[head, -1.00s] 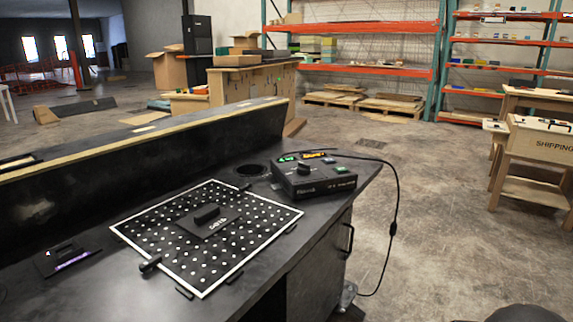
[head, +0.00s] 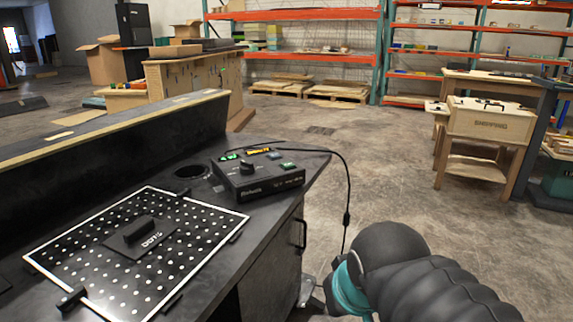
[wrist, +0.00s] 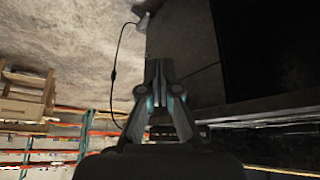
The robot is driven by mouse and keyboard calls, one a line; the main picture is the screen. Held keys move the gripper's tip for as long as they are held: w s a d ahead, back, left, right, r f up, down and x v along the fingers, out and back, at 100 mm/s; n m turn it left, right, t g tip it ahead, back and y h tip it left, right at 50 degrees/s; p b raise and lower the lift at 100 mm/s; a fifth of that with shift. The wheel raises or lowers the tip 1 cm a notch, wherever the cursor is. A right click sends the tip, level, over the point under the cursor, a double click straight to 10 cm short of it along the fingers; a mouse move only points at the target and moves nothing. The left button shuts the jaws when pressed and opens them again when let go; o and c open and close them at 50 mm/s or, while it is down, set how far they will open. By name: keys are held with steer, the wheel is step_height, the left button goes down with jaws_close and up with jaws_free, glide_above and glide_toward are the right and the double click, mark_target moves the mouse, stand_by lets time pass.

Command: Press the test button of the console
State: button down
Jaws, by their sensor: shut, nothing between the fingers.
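The console (head: 262,184) is a black box near the right end of the dark workbench. Its top carries a black knob (head: 247,167), a green button (head: 289,165), a blue button (head: 274,155), a yellow label (head: 259,150) and a lit green patch (head: 229,157). Which part is the test button cannot be read. My gripper (wrist: 159,66) is shut and empty in the wrist view, its fingertips over the cabinet side and floor. In the head view only my arm shows at the lower right, apart from the console; the gripper itself is out of that picture.
A dotted black board (head: 95,262) with a white border lies left of the console. A black cable (head: 347,190) loops from the console off the bench's right edge. A raised ledge (head: 130,140) runs along the back. Floor to the right is open before a wooden stand (head: 490,135).

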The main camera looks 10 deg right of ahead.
steer(key=w+r+n+t+h, duration=0.1)
steer(key=w+r, duration=0.5)
steer(key=w, duration=0.3)
steer(key=w+r+n+h, duration=0.1)
steer(key=w+r, duration=0.6)
steer(key=w, duration=0.2)
step_height(320, 180, up, 8)
steer(key=f+n+t+h, duration=0.1)
steer(key=n+t+h, duration=0.1)
glide_above(287, 165)
steer(key=shift+r, duration=0.25)
steer(key=shift+f, duration=0.1)
step_height(287, 165, down, 7)
steer(key=b, duration=0.2)
steer(key=shift+b, duration=0.4)
steer(key=shift+f+b, duration=0.7)
steer(key=shift+f, duration=0.15)
steer(key=shift+f+b, duration=0.3)
steer(key=shift+f, duration=0.1)
